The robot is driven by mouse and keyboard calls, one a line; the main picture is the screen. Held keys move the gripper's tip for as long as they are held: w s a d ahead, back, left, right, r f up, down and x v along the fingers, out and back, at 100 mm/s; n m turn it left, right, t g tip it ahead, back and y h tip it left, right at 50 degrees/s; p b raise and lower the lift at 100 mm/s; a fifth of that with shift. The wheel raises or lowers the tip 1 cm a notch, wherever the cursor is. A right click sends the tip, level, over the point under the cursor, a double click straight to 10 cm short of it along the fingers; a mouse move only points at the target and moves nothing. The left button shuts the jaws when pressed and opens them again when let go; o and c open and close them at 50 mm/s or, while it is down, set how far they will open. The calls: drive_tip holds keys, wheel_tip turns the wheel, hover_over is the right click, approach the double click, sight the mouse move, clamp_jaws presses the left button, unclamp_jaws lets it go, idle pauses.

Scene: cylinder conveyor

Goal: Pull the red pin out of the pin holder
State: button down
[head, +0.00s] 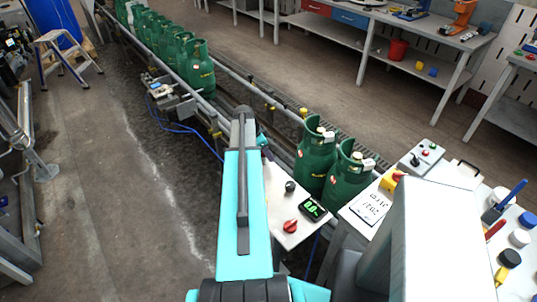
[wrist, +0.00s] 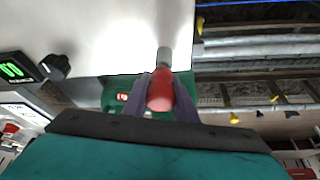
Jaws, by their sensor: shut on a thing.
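In the wrist view my gripper (wrist: 160,98) is shut on the red pin (wrist: 160,92). The red rounded body sits between the two dark fingers, and a grey metal end (wrist: 164,57) points away from my gripper. I cannot make out a pin holder around that grey end; a pale panel (wrist: 140,30) lies behind it. In the head view my teal arm hides most of my gripper, and the pin does not show there.
A conveyor carries several green gas cylinders (head: 317,158) past the arm. A control panel (head: 290,215) with a red knob and green display stands close to its right. A worktop with coloured caps (head: 509,257) is at the far right.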

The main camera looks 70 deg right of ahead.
drive_tip(key=shift+r, duration=1.6)
idle(0.9)
drive_tip(key=shift+r+p, duration=0.15)
drive_tip(key=shift+p, duration=0.15)
drive_tip(key=shift+r+p, duration=0.35)
drive_tip(key=shift+r, duration=0.8)
drive_tip(key=shift+r+p, duration=0.4)
drive_tip(key=shift+r, duration=0.8)
drive_tip(key=shift+r, duration=0.15)
drive_tip(key=shift+r+p, duration=0.45)
drive_tip(key=shift+r, duration=0.65)
